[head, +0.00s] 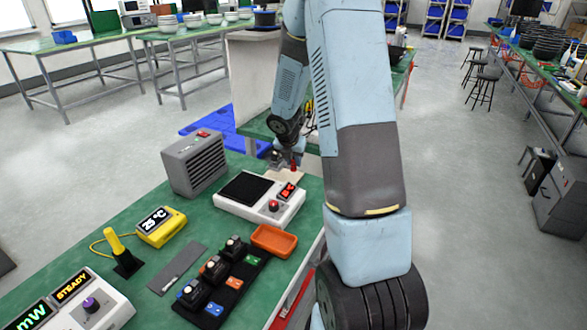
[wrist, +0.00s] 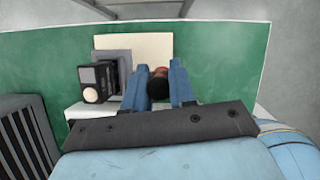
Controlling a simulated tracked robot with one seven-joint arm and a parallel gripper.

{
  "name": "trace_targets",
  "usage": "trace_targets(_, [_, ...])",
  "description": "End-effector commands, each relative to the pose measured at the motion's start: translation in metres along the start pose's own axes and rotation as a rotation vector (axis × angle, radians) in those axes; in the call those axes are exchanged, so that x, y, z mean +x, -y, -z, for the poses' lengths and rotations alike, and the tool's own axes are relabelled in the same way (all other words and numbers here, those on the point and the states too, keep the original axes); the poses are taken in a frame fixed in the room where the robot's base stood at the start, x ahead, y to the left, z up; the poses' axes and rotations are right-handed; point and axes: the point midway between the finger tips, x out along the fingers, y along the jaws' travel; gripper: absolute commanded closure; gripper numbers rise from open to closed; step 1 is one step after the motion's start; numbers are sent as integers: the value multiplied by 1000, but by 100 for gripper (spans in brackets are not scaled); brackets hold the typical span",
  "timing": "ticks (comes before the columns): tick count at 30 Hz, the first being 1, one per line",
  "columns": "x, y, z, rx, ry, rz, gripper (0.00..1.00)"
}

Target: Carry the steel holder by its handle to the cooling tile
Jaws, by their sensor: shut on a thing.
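My gripper (head: 287,158) is at the far end of the green bench, beyond the white hot plate. In the wrist view, my gripper (wrist: 157,80) is shut on the handle (wrist: 158,87), which has a black end and some red. The handle shows red in the head view (head: 294,167). Left of the fingers, the grey steel holder (wrist: 121,55) shows partly, with a black module with a pale round dome (wrist: 92,95) at it. The cream cooling tile (wrist: 150,46) lies under and behind the holder. I cannot tell whether the holder touches the tile.
The white hot plate (head: 285,212) with a black top and red display stands nearer. A grey finned box (head: 195,163) is left of it. An orange tray (head: 274,240), a black mat with several modules, and a yellow thermometer reading 25 °C (head: 162,227) are nearer still.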

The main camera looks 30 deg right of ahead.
Motion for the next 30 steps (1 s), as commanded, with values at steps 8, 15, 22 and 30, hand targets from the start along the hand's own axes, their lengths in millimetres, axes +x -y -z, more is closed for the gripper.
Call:
trace_targets(8, [17,-6,-3,-2,-1,0,100])
trace_targets(15, [39,-7,6,-3,0,0,100])
trace_targets(22, [44,-6,8,-1,1,0,100])
trace_targets(30, [44,-6,8,-1,0,0,70])
